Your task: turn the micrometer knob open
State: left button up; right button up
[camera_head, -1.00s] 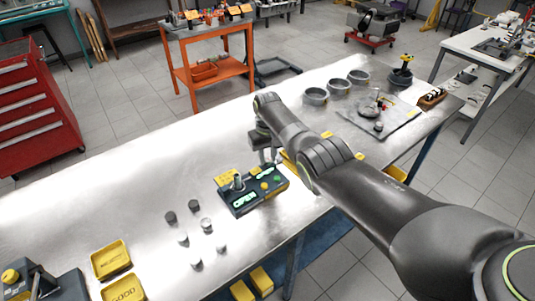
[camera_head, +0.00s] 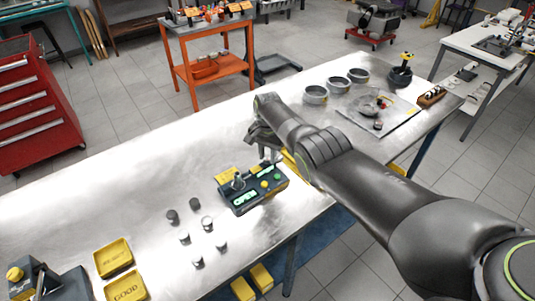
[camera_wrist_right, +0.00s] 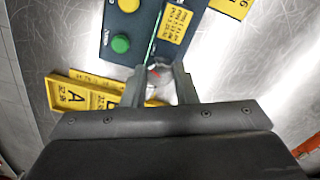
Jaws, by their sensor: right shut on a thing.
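The micrometer device (camera_head: 254,197) is a dark box on the metal bench, with a lit display reading OPEN, a green and a yellow button, and a small upright post on top. Its buttons and yellow label also show in the right wrist view (camera_wrist_right: 140,22). My right gripper (camera_head: 266,156) is at the device's far right end. In the right wrist view its two fingers (camera_wrist_right: 158,80) are closed on a small pale grey part at the device's edge, taken as the micrometer knob (camera_wrist_right: 157,70). The fingers hide much of the knob. My left gripper is not in view.
Several small cylinders (camera_head: 207,223) stand left of the device. Two yellow trays (camera_head: 113,257) lie at the front left. Several metal rings (camera_head: 316,95) and a plate (camera_head: 396,122) are at the far right. Yellow lettered bins (camera_wrist_right: 85,95) lie close to my right gripper.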

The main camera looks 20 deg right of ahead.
aim_at(268, 157)
jog(key=shift+w+r+m, duration=0.1)
jog(key=shift+m, duration=0.7)
jog(key=o, duration=1)
jog(key=shift+r+p, duration=0.45)
jog(key=shift+r, duration=0.05)
notch_tip(268, 157, up, 5)
jog(key=shift+f+p, duration=0.1)
jog(key=shift+p, duration=0.8)
notch_tip(268, 157, up, 12)
jog(key=b, duration=0.2)
jog(key=shift+f, duration=0.25)
